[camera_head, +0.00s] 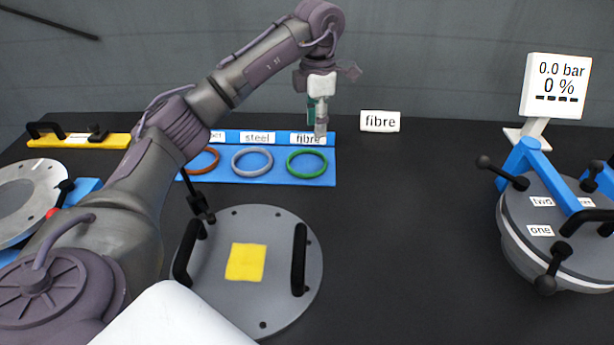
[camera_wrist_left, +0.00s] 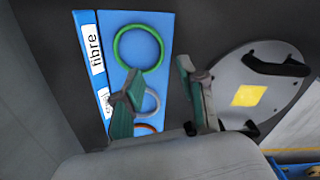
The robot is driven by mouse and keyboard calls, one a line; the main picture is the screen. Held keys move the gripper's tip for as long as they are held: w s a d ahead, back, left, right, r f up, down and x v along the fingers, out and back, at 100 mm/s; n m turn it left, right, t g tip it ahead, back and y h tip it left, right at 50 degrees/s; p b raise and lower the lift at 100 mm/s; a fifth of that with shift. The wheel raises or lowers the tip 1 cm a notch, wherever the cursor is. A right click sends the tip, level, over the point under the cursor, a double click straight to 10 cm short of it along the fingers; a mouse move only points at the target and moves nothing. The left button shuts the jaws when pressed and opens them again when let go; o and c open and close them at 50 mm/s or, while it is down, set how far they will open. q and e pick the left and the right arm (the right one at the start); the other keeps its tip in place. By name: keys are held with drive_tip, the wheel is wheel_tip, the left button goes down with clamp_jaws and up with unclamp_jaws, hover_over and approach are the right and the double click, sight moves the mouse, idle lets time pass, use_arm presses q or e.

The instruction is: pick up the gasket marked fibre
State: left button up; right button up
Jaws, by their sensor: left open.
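The green ring gasket (camera_head: 306,177) lies flat on the blue board (camera_head: 329,180), in front of the label "fibre" (camera_head: 308,139). It also shows whole in the left wrist view (camera_wrist_left: 116,48). A grey ring (camera_head: 252,175) by the label "steel" and an orange ring (camera_head: 216,165) lie to its left. My left gripper (camera_head: 317,122) is open and empty, pointing down above the back edge of the board near the fibre label. In the left wrist view its fingers (camera_wrist_left: 158,75) stand apart, and one partly covers the grey ring. My right gripper is not in view.
A grey round cover (camera_head: 221,294) with two black handles and a yellow patch lies in front of the board. A separate "fibre" card (camera_head: 380,121) stands behind. A flanged vessel (camera_head: 520,222) with clamps and a display (camera_head: 556,85) are at right. The middle right table is clear.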

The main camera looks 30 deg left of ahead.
use_arm(q)
hover_over(313, 173)
drive_tip(key=f, duration=0.8)
drive_tip(key=shift+w+d+f, duration=0.15)
drive_tip(key=shift+d+f, duration=0.05)
drive_tip(key=shift+f, duration=0.2)
drive_tip(key=shift+s+a+f+p, duration=0.15)
drive_tip(key=shift+f+p, duration=0.1)
drive_tip(key=shift+f, duration=1.1)
drive_tip(key=shift+s+f+p, duration=0.1)
drive_tip(key=shift+f+p, duration=0.15)
drive_tip(key=shift+f, duration=1.1)
clamp_jaws()
